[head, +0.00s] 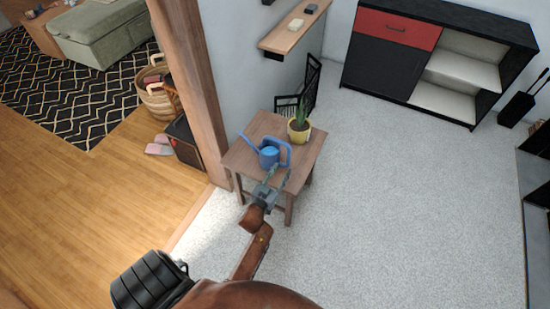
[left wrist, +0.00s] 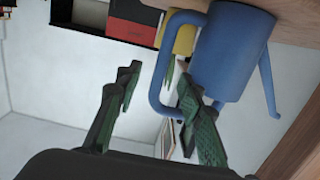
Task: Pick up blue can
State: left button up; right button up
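The blue can (head: 269,157) is a watering can standing on a small wooden table (head: 241,160), with its spout toward the left and its loop handle toward the right. In the left wrist view the blue can (left wrist: 230,50) appears upside down at upper right. My left gripper (head: 275,181) is at the near edge of the table, beside the can. In the left wrist view my left gripper (left wrist: 158,80) has its fingers apart and holds nothing. The can's handle shows between the fingers, close to the right-hand one; whether they touch is unclear. My right gripper is out of view.
A yellow pot (head: 299,137) with a plant stands on the table behind the can. A dark chair (head: 309,88) is at the table's far side. A wooden post (head: 190,90) rises left of the table. The pale carpet (head: 400,200) at right is clear.

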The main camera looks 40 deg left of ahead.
aim_at(288, 155)
pick_arm(q)
jog(key=shift+t, duration=0.5)
jog(key=w+r, duration=0.1)
jog(key=a+r, duration=0.1)
jog(key=w+r+b, duration=0.1)
jog(key=shift+w+a+r, duration=0.25)
jog(key=shift+w+r, duration=0.1)
jog(key=shift+b+x, duration=0.3)
jog(key=shift+x, duration=0.45)
jog(key=w+b, duration=0.1)
jog(key=w+f, duration=0.1)
jog(key=w, duration=0.1)
jog(key=shift+w+a+b, duration=0.2)
jog(key=shift+w+b, duration=0.1)
jog(key=shift+b, duration=0.1)
jog(key=shift+w+a, duration=0.1)
jog(key=shift+w, duration=0.3)
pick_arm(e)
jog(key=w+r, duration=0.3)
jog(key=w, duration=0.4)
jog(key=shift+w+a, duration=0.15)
pick_arm(q)
jog(key=shift+c, duration=0.4)
grip_shut()
jog(key=shift+r, duration=0.15)
